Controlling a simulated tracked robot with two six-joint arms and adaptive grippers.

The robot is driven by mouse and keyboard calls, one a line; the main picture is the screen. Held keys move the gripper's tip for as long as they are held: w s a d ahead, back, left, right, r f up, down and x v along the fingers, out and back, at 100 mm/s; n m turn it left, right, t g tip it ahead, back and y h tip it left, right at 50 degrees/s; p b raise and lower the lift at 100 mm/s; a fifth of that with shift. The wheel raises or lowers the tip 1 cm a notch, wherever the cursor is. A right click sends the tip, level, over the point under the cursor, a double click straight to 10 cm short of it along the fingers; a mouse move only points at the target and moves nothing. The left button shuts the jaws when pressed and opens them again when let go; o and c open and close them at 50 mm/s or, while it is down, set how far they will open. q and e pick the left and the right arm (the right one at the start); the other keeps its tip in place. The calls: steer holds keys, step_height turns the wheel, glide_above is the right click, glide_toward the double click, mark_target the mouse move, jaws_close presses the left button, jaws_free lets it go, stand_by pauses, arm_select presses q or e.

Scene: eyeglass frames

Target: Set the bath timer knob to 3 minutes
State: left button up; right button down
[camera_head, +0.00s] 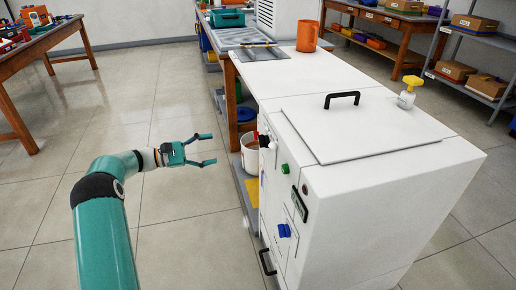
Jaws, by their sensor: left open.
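A white bath cabinet (375,210) stands at the right, its control face turned to the left and seen at a steep angle. A blue knob (284,231) sits low on that face. A black knob-like part (264,141) with a bit of red sits higher, near the far end. I cannot tell which is the timer knob, and no minute marks are readable. My left gripper (208,149) is open and empty in the air left of the face, its fingers pointing right, apart from every control. My right gripper is not in view.
The face also has a green button (285,169), a dark display (299,204) and a black handle (267,262). The lid has a black handle (342,98). A white bucket (249,154) is beyond. The floor at left is clear.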

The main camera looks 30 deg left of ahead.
mark_target(263, 142)
arm_select(q)
steer(key=b+x, duration=0.2)
steer(key=x, duration=1.3)
steer(key=shift+w+d, duration=0.2)
steer(key=shift+d, duration=0.1)
steer(key=shift+c, duration=0.4)
